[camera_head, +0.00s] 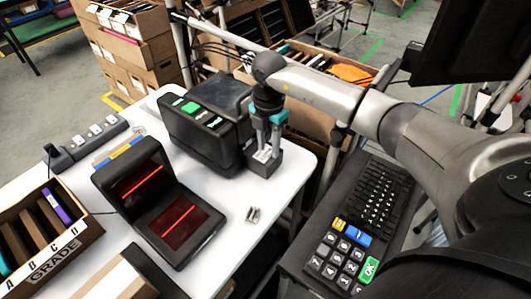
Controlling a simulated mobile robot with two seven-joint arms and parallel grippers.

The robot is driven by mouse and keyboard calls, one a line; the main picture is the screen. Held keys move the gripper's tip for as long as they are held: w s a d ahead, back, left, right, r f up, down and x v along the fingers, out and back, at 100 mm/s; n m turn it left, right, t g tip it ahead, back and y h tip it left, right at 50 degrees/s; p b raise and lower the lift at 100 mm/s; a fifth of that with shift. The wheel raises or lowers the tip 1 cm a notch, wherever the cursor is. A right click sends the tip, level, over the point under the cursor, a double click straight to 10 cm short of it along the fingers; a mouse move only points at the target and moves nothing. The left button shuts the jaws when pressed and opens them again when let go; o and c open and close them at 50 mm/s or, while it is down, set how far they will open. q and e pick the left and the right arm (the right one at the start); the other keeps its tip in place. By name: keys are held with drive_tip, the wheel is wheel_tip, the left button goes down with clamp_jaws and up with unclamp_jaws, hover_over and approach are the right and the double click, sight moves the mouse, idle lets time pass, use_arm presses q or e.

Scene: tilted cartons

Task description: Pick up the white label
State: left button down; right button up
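A small white label (262,154) shows at the front right of a black label printer (205,122), on a dark grey block by the table's right edge. My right gripper (268,147) comes down from above, with teal parts on its fingers. Its fingertips are right at the label and partly cover it. A narrow gap shows between the fingers, but I cannot tell whether they grip the label. My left gripper is not in view.
A black scanner (158,200) with red lines stands on the white table (235,262). An open box marked GRADE (40,240) is at the left. A keyboard with a keypad (358,222) is at the right. Small metal pieces (252,214) lie near the table's edge.

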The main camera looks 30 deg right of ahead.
wheel_tip(320, 180, down, 2)
drive_tip(key=shift+f, duration=0.1)
clamp_jaws()
idle(0.5)
